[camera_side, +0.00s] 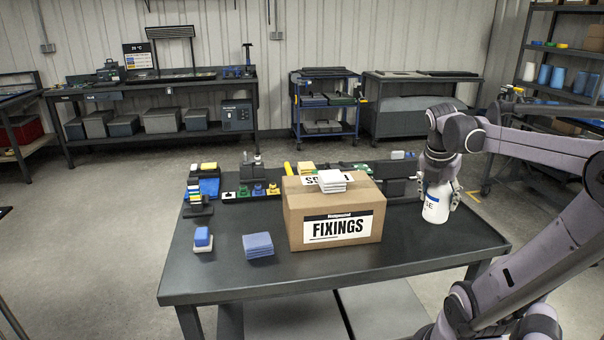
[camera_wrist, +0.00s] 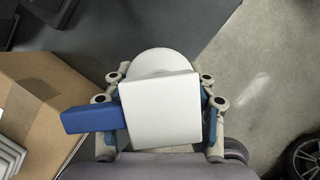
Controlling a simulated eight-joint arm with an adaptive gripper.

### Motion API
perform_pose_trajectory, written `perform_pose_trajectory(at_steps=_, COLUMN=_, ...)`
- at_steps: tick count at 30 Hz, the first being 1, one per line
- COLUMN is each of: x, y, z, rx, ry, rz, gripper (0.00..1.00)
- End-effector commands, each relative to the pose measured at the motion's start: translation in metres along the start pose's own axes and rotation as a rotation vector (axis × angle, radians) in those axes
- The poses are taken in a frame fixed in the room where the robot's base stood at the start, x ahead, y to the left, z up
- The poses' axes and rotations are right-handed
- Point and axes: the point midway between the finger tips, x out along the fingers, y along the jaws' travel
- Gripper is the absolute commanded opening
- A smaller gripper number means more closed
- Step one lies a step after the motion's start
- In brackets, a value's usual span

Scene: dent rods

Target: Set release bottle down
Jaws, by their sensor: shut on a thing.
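The release bottle (camera_side: 436,207) is white with a dark-lettered label ending in "SE" and stands upright near the right end of the dark table. My gripper (camera_side: 438,188) comes down from above and is shut on it around its upper part. In the wrist view the bottle (camera_wrist: 160,95) shows from above, with a white top, a blue piece (camera_wrist: 92,119) sticking out to the left and a round white body behind. The fingers of my gripper (camera_wrist: 160,100) lie on both sides of it. I cannot tell whether the bottle's base touches the table.
A cardboard box marked FIXINGS (camera_side: 335,213), with white pads (camera_side: 332,181) on top, stands left of the bottle. Folded blue cloths (camera_side: 258,245) and a blue-and-white block (camera_side: 203,239) lie further left. Small tools and holders line the back. The table's right edge is close.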

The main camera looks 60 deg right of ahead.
Motion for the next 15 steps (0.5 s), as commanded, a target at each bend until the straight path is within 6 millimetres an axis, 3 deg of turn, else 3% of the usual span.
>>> perform_pose_trajectory(at_steps=7, x=0.021, y=0.048, z=-0.021, rx=-0.004, ry=-0.001, rz=0.002, gripper=0.15)
perform_pose_trajectory(at_steps=15, x=0.032, y=0.069, z=-0.031, rx=0.000, ry=0.000, rz=0.000, gripper=0.15)
